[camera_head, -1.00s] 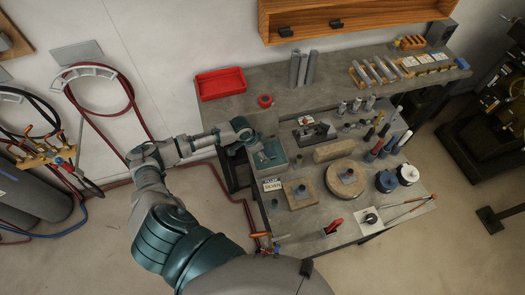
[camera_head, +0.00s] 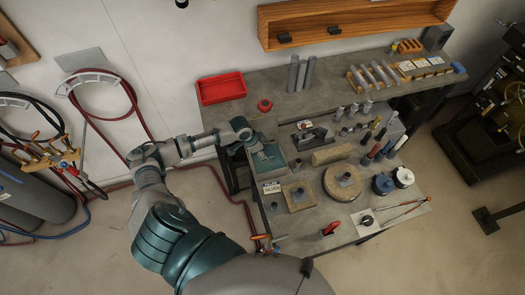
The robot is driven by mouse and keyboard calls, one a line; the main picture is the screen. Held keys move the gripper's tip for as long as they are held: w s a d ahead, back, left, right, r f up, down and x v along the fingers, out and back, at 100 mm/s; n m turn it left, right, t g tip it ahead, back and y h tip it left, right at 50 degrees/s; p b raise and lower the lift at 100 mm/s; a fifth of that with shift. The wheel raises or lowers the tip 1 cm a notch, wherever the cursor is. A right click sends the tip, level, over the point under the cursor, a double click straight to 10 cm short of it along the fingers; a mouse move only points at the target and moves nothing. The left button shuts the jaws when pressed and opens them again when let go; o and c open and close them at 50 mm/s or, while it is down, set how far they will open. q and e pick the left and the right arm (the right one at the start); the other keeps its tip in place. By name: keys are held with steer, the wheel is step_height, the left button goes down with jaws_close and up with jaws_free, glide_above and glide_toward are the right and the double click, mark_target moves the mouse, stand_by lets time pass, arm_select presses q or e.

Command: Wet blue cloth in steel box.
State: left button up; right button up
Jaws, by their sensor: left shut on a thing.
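The grey-green steel box (camera_head: 281,168) stands at the left edge of the lower bench top. My left gripper (camera_head: 262,156) points down at the box's opening, with the arm coming in from the left. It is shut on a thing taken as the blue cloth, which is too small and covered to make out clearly. I cannot tell whether the cloth touches the box's inside. My right gripper is not in view.
A label (camera_head: 271,187), wooden block (camera_head: 302,195) and round board (camera_head: 343,181) crowd the box's front and right. Rods and bottles stand farther right.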

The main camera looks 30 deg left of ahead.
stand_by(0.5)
arm_select(q)
steer(key=shift+r, duration=3.05)
